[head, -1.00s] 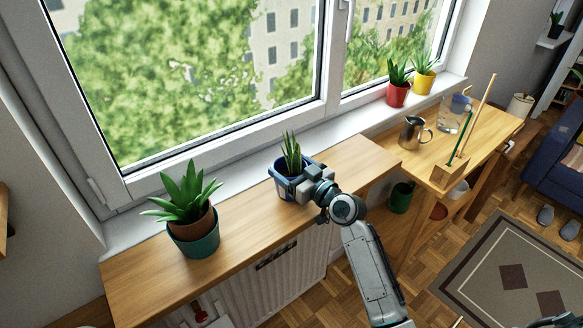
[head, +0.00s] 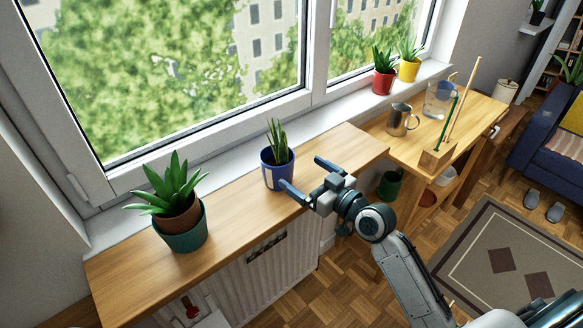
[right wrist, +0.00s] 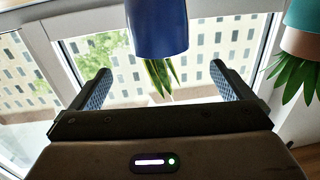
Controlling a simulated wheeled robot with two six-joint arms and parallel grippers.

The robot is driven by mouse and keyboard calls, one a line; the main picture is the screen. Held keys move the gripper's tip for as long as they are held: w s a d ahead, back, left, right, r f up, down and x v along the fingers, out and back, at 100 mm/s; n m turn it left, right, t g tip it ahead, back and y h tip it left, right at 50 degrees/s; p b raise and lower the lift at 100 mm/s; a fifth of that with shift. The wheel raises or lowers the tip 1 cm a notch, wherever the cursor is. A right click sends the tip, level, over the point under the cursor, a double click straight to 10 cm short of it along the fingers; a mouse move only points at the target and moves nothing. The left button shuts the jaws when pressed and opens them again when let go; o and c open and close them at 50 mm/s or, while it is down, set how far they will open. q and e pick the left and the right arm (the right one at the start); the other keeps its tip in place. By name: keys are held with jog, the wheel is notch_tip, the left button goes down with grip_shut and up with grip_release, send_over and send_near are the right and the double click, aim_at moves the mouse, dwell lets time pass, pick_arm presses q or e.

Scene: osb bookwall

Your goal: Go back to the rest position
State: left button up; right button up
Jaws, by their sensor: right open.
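My right gripper (head: 303,180) is open and empty, just to the right of a blue pot (head: 277,174) with a spiky green plant. The pot stands upright on the wooden shelf (head: 240,210) below the window, apart from the fingers. In the right wrist view the blue pot (right wrist: 157,30) appears upside down beyond the two spread fingers (right wrist: 157,88). My left gripper is not in view.
A teal pot (head: 183,238) with a broad-leaved plant stands at the shelf's left. A side table on the right holds a metal jug (head: 398,119), a glass pitcher (head: 438,101) and a wooden block (head: 437,157) with sticks. Red (head: 384,80) and yellow (head: 409,69) pots stand on the sill.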

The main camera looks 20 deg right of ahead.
jog(key=shift+v, duration=0.85)
